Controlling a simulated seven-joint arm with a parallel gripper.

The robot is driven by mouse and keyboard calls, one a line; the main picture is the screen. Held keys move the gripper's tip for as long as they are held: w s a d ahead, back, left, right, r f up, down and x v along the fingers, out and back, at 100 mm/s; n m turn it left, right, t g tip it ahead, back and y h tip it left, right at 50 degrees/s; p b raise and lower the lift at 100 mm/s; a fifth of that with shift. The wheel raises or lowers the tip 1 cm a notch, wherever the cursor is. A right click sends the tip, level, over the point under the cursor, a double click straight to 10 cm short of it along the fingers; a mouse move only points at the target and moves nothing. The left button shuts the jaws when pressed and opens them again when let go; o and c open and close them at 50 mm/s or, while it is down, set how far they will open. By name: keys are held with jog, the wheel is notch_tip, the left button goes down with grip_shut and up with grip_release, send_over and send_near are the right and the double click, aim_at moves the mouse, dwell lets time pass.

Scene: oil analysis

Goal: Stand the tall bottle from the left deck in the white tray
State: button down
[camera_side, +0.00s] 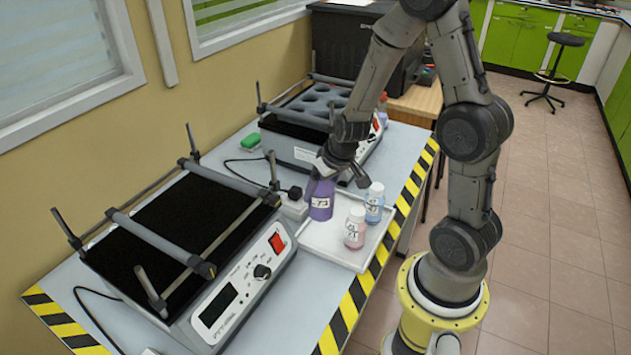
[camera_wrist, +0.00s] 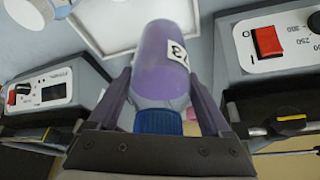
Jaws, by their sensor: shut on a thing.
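The tall purple bottle (camera_side: 320,201) with a white label hangs upright in my gripper (camera_side: 328,176), at the left back part of the white tray (camera_side: 325,250). In the wrist view the bottle (camera_wrist: 165,65) lies between both fingers, held near its blue cap (camera_wrist: 158,122). I cannot tell whether its base touches the tray. A pink bottle (camera_side: 355,230) and a light blue bottle (camera_side: 374,205), both with white caps, stand in the tray to its right. The left deck (camera_side: 170,235) is a black platform with bars and no bottle on it.
A second shaker with a grey holder of round wells (camera_side: 318,103) stands behind. Another bottle (camera_side: 382,108) shows beside it, partly hidden by my arm. A small white block (camera_side: 294,207) with a black plug sits left of the tray. A green sponge (camera_side: 251,141) lies further back.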

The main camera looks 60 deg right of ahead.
aim_at(321, 210)
jog(key=shift+f, duration=3.2)
jog(key=shift+f, duration=0.55)
grip_release()
jog(key=v, duration=0.7)
jog(key=shift+r, duration=0.1)
jog(key=shift+n+t+y, duration=0.3)
jog(key=shift+n, duration=0.2)
jog(key=a+r, duration=0.2)
jog(key=r, duration=0.3)
jog(key=shift+w+a, duration=0.1)
jog(key=shift+a, duration=0.3)
jog(key=s+a+r+n, duration=0.1)
jog(key=s+a+r, duration=0.3)
jog(key=s+r, duration=0.3)
jog(key=s+a+r+n+y, duration=0.1)
jog(key=s+a+r+n, duration=0.1)
jog(key=s+a+r, duration=0.2)
jog(key=s+r, duration=0.3)
jog(key=r, duration=0.1)
jog(key=shift+s+a+r+n+t, duration=0.15)
jog(key=shift+a+r+n+t, duration=0.15)
jog(key=shift+a+t, duration=0.1)
